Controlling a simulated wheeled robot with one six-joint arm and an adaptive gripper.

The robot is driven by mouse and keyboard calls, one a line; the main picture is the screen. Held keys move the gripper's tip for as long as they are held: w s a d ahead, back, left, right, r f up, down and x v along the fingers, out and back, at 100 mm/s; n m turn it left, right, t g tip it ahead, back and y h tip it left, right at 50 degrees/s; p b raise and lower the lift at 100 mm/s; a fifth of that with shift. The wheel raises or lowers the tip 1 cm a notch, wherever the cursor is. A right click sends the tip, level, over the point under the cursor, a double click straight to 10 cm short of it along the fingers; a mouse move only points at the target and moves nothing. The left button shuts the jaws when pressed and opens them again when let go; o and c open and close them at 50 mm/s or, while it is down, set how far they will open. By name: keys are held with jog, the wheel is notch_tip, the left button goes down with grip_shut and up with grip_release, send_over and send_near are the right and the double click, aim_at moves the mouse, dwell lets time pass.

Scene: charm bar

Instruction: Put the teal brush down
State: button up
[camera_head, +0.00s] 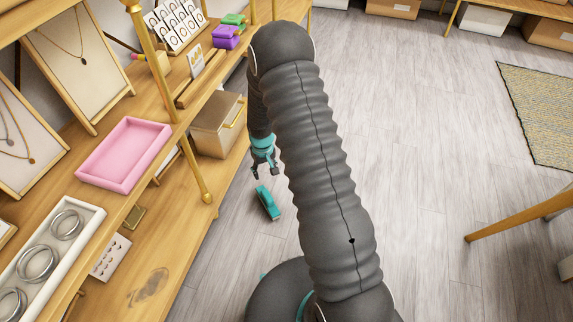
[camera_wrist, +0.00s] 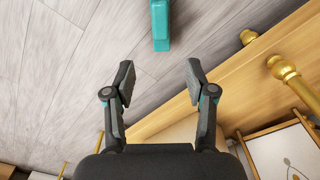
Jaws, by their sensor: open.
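The teal brush (camera_head: 267,202) shows against the grey wood floor, beside the foot of the wooden shelf unit. In the wrist view one end of the brush (camera_wrist: 160,25) shows at the top edge, beyond my fingertips; its far end is cut off. My gripper (camera_head: 264,174) points downward beside the shelf edge, with the brush just past its fingers in the head view. In the wrist view my gripper (camera_wrist: 158,82) has its two fingers wide apart and nothing between them.
The wooden shelf unit (camera_head: 180,255) runs along the left, with a brass post (camera_head: 190,170) close to my gripper. It bears a pink tray (camera_head: 124,153), a white tray of bangles (camera_head: 50,250) and a tan box (camera_head: 217,126). Open floor (camera_head: 430,130) lies to the right.

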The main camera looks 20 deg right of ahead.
jog(key=s+r+t, duration=0.1)
jog(key=s+r, duration=0.3)
jog(key=r, duration=1)
jog(key=s+r+t, duration=0.1)
jog(key=s+r, duration=0.3)
jog(key=r, duration=1.1)
jog(key=s+r+t, duration=0.1)
jog(key=s+r, duration=0.5)
jog(key=s, duration=0.5)
jog(key=s+r+m+t, duration=0.1)
jog(key=s+r+t, duration=0.1)
jog(key=s+r, duration=0.4)
jog(key=s, duration=0.5)
jog(key=shift+s+r+m, duration=0.3)
jog(key=shift+s+r, duration=0.1)
jog(key=shift+r, duration=0.15)
